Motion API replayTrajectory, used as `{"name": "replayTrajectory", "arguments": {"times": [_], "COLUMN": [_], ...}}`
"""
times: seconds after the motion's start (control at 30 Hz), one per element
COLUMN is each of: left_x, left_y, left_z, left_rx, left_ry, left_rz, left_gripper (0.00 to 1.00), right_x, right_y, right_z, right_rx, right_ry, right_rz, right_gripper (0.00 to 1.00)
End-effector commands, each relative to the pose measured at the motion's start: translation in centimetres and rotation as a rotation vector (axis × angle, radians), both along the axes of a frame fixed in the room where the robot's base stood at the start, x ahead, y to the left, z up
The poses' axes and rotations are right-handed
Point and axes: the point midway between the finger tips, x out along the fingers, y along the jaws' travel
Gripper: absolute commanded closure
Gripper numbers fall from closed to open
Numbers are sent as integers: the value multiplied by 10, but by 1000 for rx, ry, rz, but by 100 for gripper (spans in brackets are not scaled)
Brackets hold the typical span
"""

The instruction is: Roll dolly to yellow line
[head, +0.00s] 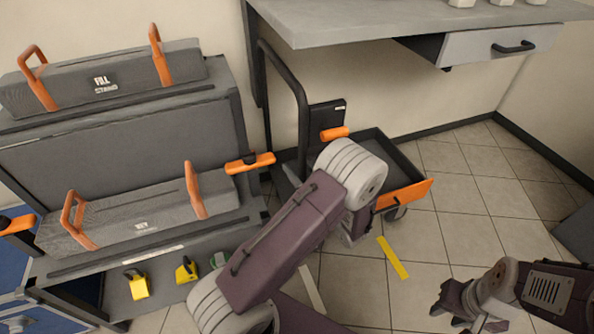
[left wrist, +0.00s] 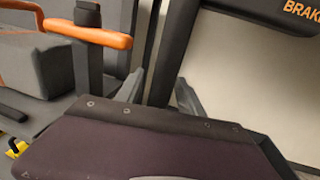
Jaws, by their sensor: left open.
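The dolly has a low dark tray with an orange front edge (head: 405,194), a caster below it and a tall black bent handle (head: 303,115). A short yellow line (head: 392,257) lies on the tiled floor in front of the dolly. My left arm reaches toward the dolly, and its gripper is hidden behind the arm in the head view. In the left wrist view, my left gripper (left wrist: 163,92) is open, with a dark upright bar (left wrist: 172,45) between its fingertips; contact cannot be told. My right gripper (head: 462,306) is low at the right, away from the dolly.
A grey shelf rack (head: 110,155) with two sandbags (head: 110,80) (head: 140,218) stands at the left, with yellow clamps (head: 137,285) low down. A workbench (head: 420,22) overhangs the back. A pale strip (head: 312,290) lies on the floor. Tiles right of the dolly are clear.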

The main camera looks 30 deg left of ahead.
Motion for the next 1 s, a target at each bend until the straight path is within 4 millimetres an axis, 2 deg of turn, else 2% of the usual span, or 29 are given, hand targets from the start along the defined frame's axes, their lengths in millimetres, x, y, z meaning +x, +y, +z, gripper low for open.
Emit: {"name": "replayTrajectory", "arguments": {"times": [0.1,0.3,0.33,0.4,0.5,1.0], "left_x": [3,4,4,4,4,3], "left_y": [6,7,7,7,7,6], "left_z": [0,1,1,1,0,0], "left_rx": [0,0,0,0,0,0], "left_ry": [0,1,1,1,1,1], "left_rz": [1,0,0,0,0,0], "left_gripper": [55,55,58,77,100,100], "right_x": [0,0,0,0,0,0], "right_y": [0,0,0,0,0,0], "right_z": [-3,-3,-3,-3,-3,-3], "right_rx": [0,0,0,0,0,0], "right_ry": [0,0,0,0,0,0], "right_rz": [0,0,0,0,0,0], "right_gripper": [66,66,66,66,66,66]}}
